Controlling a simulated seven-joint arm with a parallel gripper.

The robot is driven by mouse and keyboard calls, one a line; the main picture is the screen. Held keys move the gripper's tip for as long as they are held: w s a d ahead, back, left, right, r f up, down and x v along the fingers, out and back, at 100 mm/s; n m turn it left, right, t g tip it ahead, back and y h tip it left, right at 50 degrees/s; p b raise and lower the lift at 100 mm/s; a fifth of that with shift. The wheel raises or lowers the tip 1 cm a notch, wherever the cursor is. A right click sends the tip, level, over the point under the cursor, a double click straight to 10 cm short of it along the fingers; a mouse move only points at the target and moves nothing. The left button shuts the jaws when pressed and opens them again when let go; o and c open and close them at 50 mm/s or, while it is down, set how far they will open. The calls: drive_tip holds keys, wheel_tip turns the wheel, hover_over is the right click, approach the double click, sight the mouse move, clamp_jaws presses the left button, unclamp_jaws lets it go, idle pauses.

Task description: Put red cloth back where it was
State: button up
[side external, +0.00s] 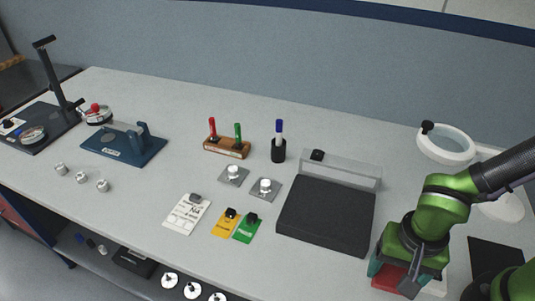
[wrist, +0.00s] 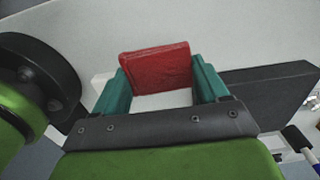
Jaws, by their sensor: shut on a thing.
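The red cloth (wrist: 158,70) is a flat, folded red block between the two teal fingers of my gripper (wrist: 160,84) in the wrist view. The fingers are shut on its two sides. In the side view my gripper (side external: 398,274) points down at the table's front right, and the red cloth (side external: 386,279) shows low between the fingers. Part of it is hidden behind the gripper. I cannot tell whether it touches the table.
Cards, pens and fixtures stand further left on the grey table (side external: 140,207).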

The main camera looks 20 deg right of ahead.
hover_over(311, 270)
drive_tip(key=shift+s+d+f, duration=0.25)
drive_tip(key=shift+s+f, duration=0.05)
drive_tip(key=shift+f, duration=0.35)
drive_tip(key=shift+w+a+f, duration=0.15)
drive_tip(key=shift+f, duration=0.75)
drive_tip(key=shift+w+a+f, duration=0.1)
drive_tip(key=shift+f, duration=0.8)
drive_tip(key=shift+f, duration=0.1)
drive_tip(key=o, duration=1)
wheel_tip(311, 270, up, 12)
drive_tip(key=w+d+r+n+t+y, duration=0.2)
drive_tip(key=d+r, duration=0.6)
drive_tip(key=d, duration=0.4)
drive_tip(key=s+d+r+n+t, duration=0.1)
drive_tip(key=d, duration=0.3)
drive_tip(key=s+d+r+n+t, duration=0.1)
drive_tip(key=s+d+t, duration=0.1)
drive_tip(key=d, duration=0.2)
drive_tip(key=s+d+r+n+t, duration=0.1)
drive_tip(key=d+r+t, duration=0.1)
drive_tip(key=d, duration=0.2)
drive_tip(key=shift+s+d, duration=0.15)
drive_tip(key=shift+s, duration=0.25)
